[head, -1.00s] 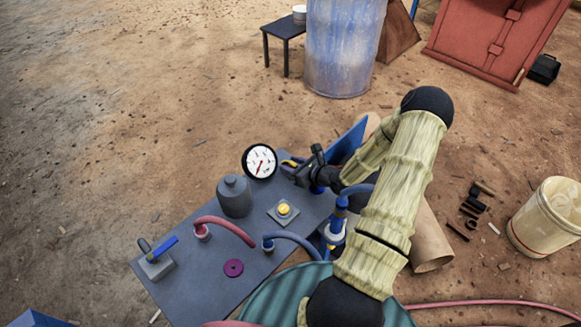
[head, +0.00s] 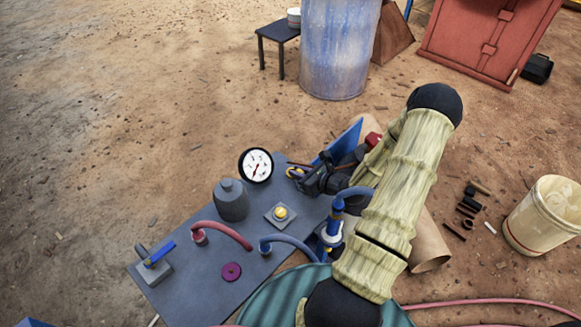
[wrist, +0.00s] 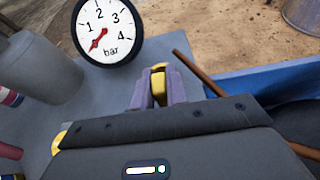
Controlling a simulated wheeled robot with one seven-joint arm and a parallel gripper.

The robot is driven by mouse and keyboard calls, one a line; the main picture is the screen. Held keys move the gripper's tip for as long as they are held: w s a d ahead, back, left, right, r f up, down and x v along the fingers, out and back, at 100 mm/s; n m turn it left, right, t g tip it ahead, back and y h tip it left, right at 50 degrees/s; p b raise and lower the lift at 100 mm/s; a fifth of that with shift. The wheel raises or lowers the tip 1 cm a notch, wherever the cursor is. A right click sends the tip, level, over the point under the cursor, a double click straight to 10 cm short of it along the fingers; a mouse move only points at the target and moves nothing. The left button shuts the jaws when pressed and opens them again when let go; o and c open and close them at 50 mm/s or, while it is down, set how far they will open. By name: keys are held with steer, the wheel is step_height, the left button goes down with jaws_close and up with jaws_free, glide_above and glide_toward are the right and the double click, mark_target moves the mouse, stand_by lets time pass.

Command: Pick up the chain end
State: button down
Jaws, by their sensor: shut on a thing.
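My gripper (head: 296,172) is over the far right end of the grey table (head: 190,275), just right of the pressure gauge (head: 256,165). In the wrist view its purple fingertips (wrist: 157,88) are closed on a small yellow piece (wrist: 158,86). The piece stands up between the fingers, and its lower part is hidden by them and by the gripper body. I cannot make out chain links, so I cannot tell whether this piece is the chain end. In the head view my arm and gripper hide most of this spot.
The gauge also stands close in the wrist view (wrist: 107,32). A grey canister (head: 231,200), a yellow button (head: 281,213) and red and blue hoses stand on the table. A brown rod (wrist: 200,74) and a blue panel (wrist: 255,85) lie right of my fingers. Bare ground is beyond.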

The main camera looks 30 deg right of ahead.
mark_target(298, 169)
step_height(298, 169, up, 14)
steer(key=p, duration=0.2)
steer(key=shift+w+f, duration=0.15)
steer(key=shift+f, duration=0.05)
steer(key=shift+a, duration=0.15)
